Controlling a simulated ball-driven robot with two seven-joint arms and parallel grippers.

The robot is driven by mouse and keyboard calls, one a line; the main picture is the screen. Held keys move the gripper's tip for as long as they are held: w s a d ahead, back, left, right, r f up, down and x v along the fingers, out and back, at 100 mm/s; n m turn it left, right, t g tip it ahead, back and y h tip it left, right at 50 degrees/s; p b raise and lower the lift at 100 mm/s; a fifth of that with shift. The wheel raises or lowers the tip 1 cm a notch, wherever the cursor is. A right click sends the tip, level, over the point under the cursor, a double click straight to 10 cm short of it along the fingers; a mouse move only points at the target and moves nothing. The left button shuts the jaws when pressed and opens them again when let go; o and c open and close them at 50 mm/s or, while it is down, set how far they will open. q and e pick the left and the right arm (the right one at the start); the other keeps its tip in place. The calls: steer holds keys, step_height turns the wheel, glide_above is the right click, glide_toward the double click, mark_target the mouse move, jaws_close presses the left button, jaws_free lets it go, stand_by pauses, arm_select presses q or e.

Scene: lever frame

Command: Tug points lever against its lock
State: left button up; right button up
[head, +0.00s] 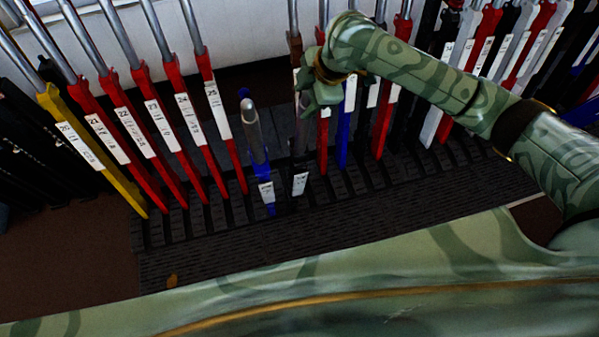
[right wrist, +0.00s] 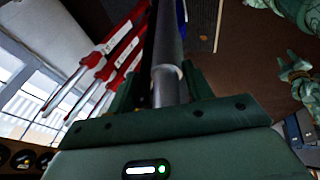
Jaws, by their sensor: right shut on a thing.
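My right gripper (head: 308,98) is shut around the steel handle of a dark lever. The points lever (head: 299,160) is dark with a white label low on it, and it leans out from the row toward me. My gripper and wrist hide its upper part in the head view. In the right wrist view its round grey shaft (right wrist: 166,50) runs between the fingers of the right gripper (right wrist: 162,88), with a lighter collar near them. I cannot tell from the picture whether its lock holds it.
A blue lever (head: 258,150) with a steel handle also leans toward me, just left of the held lever. Red levers (head: 170,135) and a yellow one (head: 95,150) stand at left. More levers stand close at right. The slotted black base (head: 320,215) lies below.

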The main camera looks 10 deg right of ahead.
steer(key=shift+w+d+r, duration=0.1)
steer(key=shift+w+r, duration=0.45)
steer(key=shift+r, duration=0.1)
steer(key=shift+s+p, duration=0.1)
steer(key=shift+p, duration=0.2)
steer(key=o, duration=1)
steer(key=shift+c, duration=0.2)
steer(key=o, duration=0.4)
steer(key=shift+f, duration=0.15)
steer(key=shift+w+f, duration=0.15)
steer(key=shift+w, duration=0.1)
steer(key=shift+s, duration=0.15)
steer(key=shift+s+f, duration=0.1)
steer(key=shift+f, duration=0.05)
steer(key=r+p, duration=0.3)
steer(key=p, duration=0.1)
steer(key=s+r+p, duration=0.1)
steer(key=r+p, duration=0.2)
steer(key=p, duration=0.2)
steer(key=s+r+p, duration=0.1)
steer(key=r+p, duration=0.2)
steer(key=p, duration=0.1)
steer(key=shift+p, duration=0.3)
steer(key=shift+f, duration=0.15)
